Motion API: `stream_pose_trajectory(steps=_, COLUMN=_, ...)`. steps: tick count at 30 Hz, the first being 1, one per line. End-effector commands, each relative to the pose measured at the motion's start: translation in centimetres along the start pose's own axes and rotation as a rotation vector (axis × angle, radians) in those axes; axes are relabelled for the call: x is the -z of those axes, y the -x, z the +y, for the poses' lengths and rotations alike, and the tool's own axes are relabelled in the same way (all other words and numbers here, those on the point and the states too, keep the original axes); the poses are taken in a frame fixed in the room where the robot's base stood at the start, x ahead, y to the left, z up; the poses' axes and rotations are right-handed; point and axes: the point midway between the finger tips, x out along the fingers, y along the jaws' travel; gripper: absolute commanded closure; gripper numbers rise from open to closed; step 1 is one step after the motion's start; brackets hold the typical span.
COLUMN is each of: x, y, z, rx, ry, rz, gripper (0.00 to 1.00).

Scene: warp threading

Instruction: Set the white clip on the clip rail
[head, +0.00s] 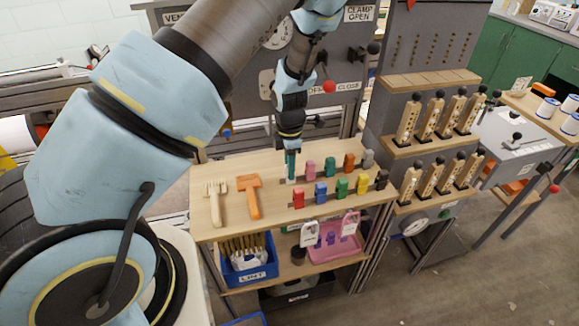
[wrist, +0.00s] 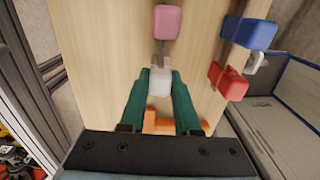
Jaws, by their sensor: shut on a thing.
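The white clip (wrist: 159,82) is pinched between the two green fingers of my gripper (wrist: 160,88). In the head view my gripper (head: 290,180) points down over the wooden table, left of the pink clip (head: 311,168). In the wrist view a grey rail strip (wrist: 162,52) runs from the pink clip (wrist: 167,22) towards the white clip, nearly in line with it. I cannot tell whether the white clip touches the rail. The clip's lower part is hidden.
A second row holds the red clip (head: 298,198), blue clip (head: 320,193) and others. An orange brush (head: 251,196) and a pale wooden one (head: 215,201) lie left on the table (head: 275,217). A grey panel with a red-knobbed lever (head: 329,87) stands behind.

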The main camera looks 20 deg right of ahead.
Motion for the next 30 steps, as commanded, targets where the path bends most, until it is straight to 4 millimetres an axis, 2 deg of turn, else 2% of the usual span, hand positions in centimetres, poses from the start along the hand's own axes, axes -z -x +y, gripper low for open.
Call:
stream_pose_trajectory(steps=8, x=0.0, y=-0.2, z=0.0, rx=0.0, ry=0.0, rz=0.0, gripper=1.0)
stream_pose_trajectory(steps=9, x=0.0, y=-0.2, z=0.0, rx=0.0, ry=0.0, rz=0.0, gripper=0.66)
stream_pose_trajectory(steps=18, x=0.0, y=-0.2, z=0.0, rx=0.0, ry=0.0, rz=0.0, gripper=0.34)
stream_pose_trajectory(steps=26, x=0.0, y=-0.1, z=0.0, rx=-0.001, ry=0.0, rz=0.0, gripper=0.34)
stream_pose_trajectory(steps=30, x=-0.1, y=1.1, z=0.1, rx=-0.003, ry=-0.002, rz=-0.001, gripper=0.34)
